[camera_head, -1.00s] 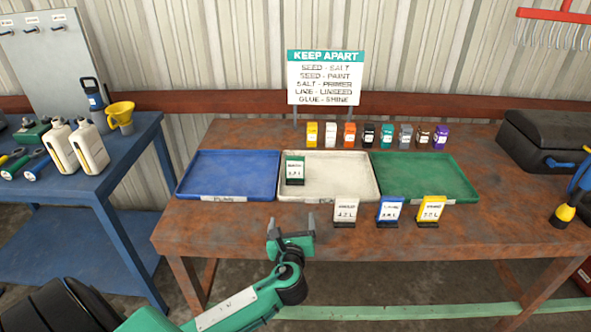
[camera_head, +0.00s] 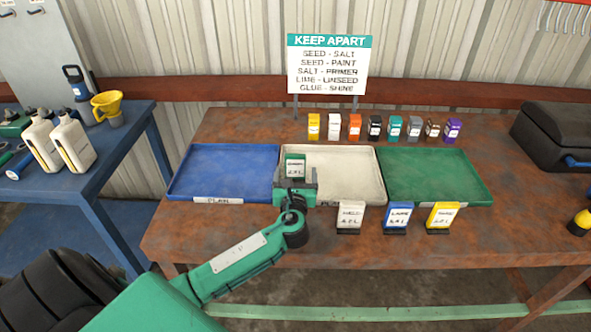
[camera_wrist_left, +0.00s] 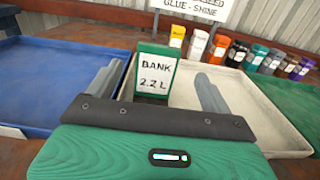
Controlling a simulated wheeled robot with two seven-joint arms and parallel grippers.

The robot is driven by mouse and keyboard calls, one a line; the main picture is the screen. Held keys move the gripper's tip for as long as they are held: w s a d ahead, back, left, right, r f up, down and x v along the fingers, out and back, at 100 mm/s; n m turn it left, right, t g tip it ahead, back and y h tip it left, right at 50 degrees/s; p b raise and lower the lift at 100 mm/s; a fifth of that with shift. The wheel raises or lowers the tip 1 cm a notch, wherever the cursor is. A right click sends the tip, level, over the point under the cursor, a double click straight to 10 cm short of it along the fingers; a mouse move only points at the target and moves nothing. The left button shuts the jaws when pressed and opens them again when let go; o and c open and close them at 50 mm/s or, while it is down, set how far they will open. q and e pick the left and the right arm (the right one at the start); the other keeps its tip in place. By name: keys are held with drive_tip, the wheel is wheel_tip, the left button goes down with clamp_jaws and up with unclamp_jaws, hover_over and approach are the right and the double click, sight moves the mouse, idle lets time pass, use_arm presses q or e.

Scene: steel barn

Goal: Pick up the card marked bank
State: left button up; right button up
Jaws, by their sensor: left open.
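The card marked bank (camera_wrist_left: 155,75) is white with a green top and reads "BANK 2.2 L" in the left wrist view. It stands upright at the left end of the white tray (camera_head: 345,175); in the head view the card (camera_head: 295,167) shows just beyond my left gripper (camera_head: 296,182). My left gripper is open, and in the left wrist view its two fingers (camera_wrist_left: 155,95) reach forward on either side of the card, apart from it. The card's lower part is hidden behind the gripper body. My right gripper is not in view.
A blue tray (camera_head: 222,148) lies left and a green tray (camera_head: 435,150) right. Three cards, white (camera_head: 350,217), blue (camera_head: 397,217) and yellow (camera_head: 442,217), stand along the front. Several small coloured containers (camera_head: 375,128) line the back below a "KEEP APART" sign (camera_head: 328,65).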

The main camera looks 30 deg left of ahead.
sight(295, 159)
use_arm(q)
drive_tip(key=shift+w+a, duration=0.4)
drive_tip(key=shift+w, duration=0.2)
drive_tip(key=shift+w+a+r, duration=0.1)
drive_tip(key=shift+w+a, duration=0.15)
drive_tip(key=shift+w, duration=0.15)
drive_tip(key=p+x, duration=0.1)
drive_tip(key=x, duration=0.3)
drive_tip(key=shift+w+a+r, duration=0.15)
drive_tip(key=shift+w+a, duration=0.1)
drive_tip(key=shift+c, duration=0.4)
drive_tip(key=c, duration=1.1)
drive_tip(key=shift+c, duration=0.9)
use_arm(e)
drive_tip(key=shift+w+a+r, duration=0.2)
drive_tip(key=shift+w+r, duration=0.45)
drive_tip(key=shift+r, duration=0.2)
use_arm(q)
drive_tip(key=shift+r, duration=0.1)
